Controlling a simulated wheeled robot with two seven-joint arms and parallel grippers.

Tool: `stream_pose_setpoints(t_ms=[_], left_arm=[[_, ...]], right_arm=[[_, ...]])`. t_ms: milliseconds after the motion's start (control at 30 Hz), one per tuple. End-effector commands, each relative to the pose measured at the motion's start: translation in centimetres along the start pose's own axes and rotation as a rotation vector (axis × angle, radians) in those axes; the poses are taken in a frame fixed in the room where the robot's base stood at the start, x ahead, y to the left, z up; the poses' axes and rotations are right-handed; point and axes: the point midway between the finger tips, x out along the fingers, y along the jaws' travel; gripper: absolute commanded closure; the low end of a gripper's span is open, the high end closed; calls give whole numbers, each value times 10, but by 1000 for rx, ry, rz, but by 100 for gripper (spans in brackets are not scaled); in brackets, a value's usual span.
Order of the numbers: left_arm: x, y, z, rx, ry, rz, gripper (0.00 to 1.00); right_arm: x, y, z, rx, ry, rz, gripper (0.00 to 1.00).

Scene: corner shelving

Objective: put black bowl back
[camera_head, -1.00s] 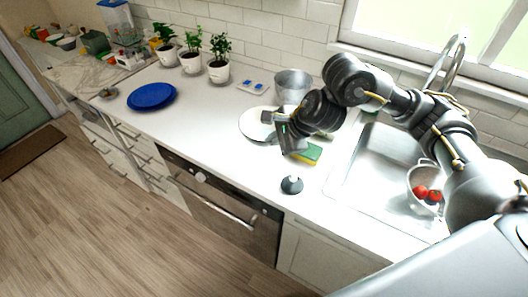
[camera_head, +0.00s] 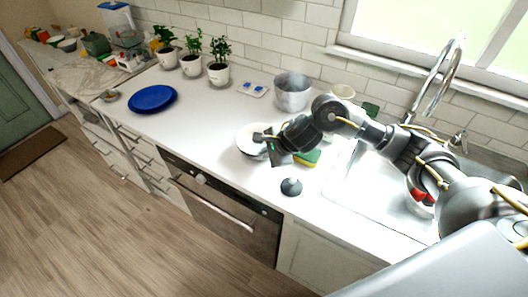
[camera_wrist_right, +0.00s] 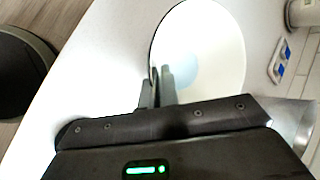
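A round white dish (camera_head: 245,140), which looks like a shallow bowl, is by the counter's middle. My right gripper (camera_head: 263,138) is at its right side. In the right wrist view the dish (camera_wrist_right: 215,40) shows pale with a bluish inner patch. The fingertips (camera_wrist_right: 161,72) are close together across its rim, and the gripper looks shut on it. I cannot tell whether the dish touches the counter. No clearly black bowl shows; a small dark round object with a knob (camera_head: 291,187) stands near the front edge. My left gripper is not in view.
A green-yellow sponge (camera_head: 308,158) lies beside the gripper. A metal pot (camera_head: 292,92) and several potted plants (camera_head: 218,72) stand along the wall. A blue plate (camera_head: 152,98) is left. My arm crosses the sink (camera_head: 360,190), partly hiding red food. Counter between plate and dish is clear.

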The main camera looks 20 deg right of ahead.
Motion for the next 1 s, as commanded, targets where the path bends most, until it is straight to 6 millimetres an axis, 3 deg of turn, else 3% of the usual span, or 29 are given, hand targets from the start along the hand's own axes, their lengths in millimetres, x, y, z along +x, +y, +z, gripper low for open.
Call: stream_pose_setpoints(t_ms=[300,400,500,867,1000], left_arm=[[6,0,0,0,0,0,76],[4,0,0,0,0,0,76],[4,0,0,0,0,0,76],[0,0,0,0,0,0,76],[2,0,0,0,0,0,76]], right_arm=[[3,1,-1,-2,-1,-3,100],[2,1,0,-1,0,0,84],[2,1,0,-1,0,0,75],[-4,-1,1,-2,-1,-2,75],[-27,-2,0,-5,-1,-5,75]])
